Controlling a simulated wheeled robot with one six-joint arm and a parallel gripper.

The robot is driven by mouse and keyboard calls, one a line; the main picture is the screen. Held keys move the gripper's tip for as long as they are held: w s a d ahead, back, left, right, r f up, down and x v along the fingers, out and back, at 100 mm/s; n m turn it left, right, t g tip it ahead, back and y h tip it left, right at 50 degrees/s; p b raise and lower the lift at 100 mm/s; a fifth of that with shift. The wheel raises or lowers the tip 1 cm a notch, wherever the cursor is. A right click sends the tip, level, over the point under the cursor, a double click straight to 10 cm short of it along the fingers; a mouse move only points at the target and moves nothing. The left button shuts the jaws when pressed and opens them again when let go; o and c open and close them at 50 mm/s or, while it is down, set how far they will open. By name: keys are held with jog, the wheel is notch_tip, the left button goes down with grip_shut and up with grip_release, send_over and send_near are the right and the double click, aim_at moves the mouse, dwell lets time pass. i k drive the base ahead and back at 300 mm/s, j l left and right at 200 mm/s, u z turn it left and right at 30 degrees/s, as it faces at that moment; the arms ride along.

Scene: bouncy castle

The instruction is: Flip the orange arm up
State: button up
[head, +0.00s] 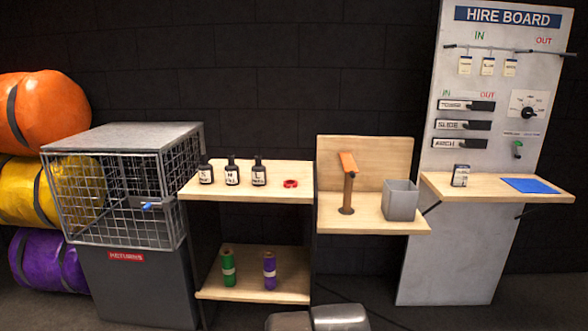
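The orange arm (348,163) is a short orange piece at the top of a thin brown post (348,190). It is tilted, with its lower end toward the right. The post stands on a round dark base on a small wooden shelf (375,225) with a wooden back panel (383,157), right of the middle in the head view. Grey rounded parts of my own arm show at the bottom edge. My gripper is not in view, and nothing of mine touches the orange arm.
A grey open bin (400,200) stands just right of the post. Left are a shelf unit (270,192) with dark bottles (232,173) and a red ring (290,184), and a wire cage (122,195). Right is the hire board (500,80) with its ledge (480,188).

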aim_at(349, 167)
jog(key=l, duration=0.15)
jog(key=i+j+z, duration=0.65)
jog(key=i, duration=0.1)
